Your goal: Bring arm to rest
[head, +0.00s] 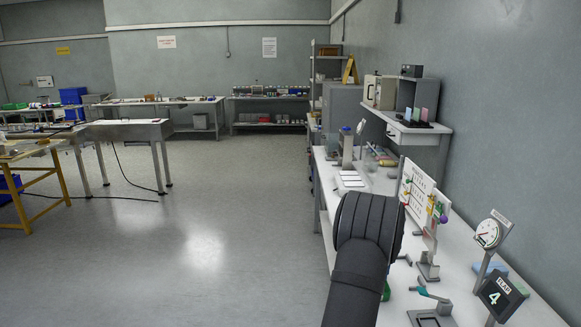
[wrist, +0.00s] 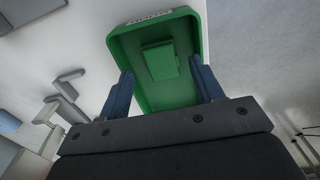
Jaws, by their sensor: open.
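My gripper (wrist: 161,68) shows in the wrist view with its two blue fingers apart and nothing held between them. Beyond the fingers is a green tray (wrist: 192,95) with a raised rim and a white label on its far edge. A green block (wrist: 160,61) lies in the tray, seen between the fingertips; the gap between them and the block is hard to judge. In the head view my dark arm covers the gripper. A small green piece (head: 386,291) shows beside the arm, mostly hidden.
The white bench (head: 458,262) runs along the right wall. On it stand a dial gauge (head: 488,233), a display reading 4 (head: 499,297), a toggle clamp (head: 431,303) and a board with coloured parts (head: 416,190), close to my arm. Open floor (head: 200,250) lies to the left.

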